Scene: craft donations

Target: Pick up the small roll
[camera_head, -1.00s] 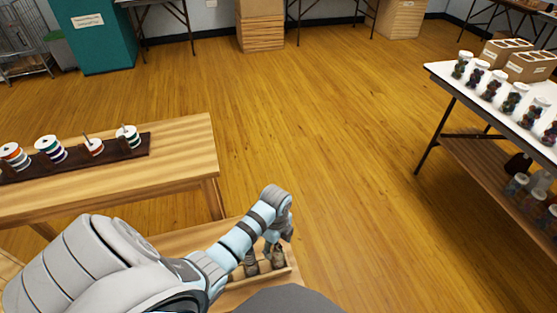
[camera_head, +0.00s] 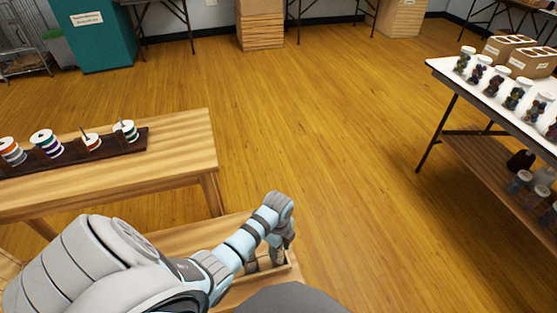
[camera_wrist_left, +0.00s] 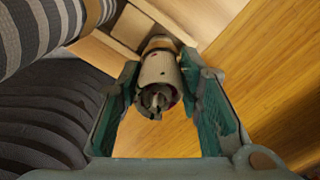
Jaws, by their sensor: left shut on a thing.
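My left gripper (camera_head: 277,248) reaches down over a shallow wooden tray (camera_head: 290,268) on a low wooden surface. In the left wrist view its two green-lined fingers (camera_wrist_left: 160,72) are closed about a small grey-brown roll (camera_wrist_left: 157,75) with a mottled, ragged near end. The roll lies lengthwise between the fingers. Its far end meets a brownish part (camera_wrist_left: 160,42) by the tray's wooden edges. I cannot tell whether it is clear of the tray. In the head view the roll is mostly hidden by the gripper. My right gripper is not in view.
A wooden table (camera_head: 180,150) at the left bears a dark rack (camera_head: 118,145) with several thread spools. A white table (camera_head: 480,92) at the right holds jars and cardboard boxes, with bottles on its lower shelf. Open wooden floor (camera_head: 320,130) lies between.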

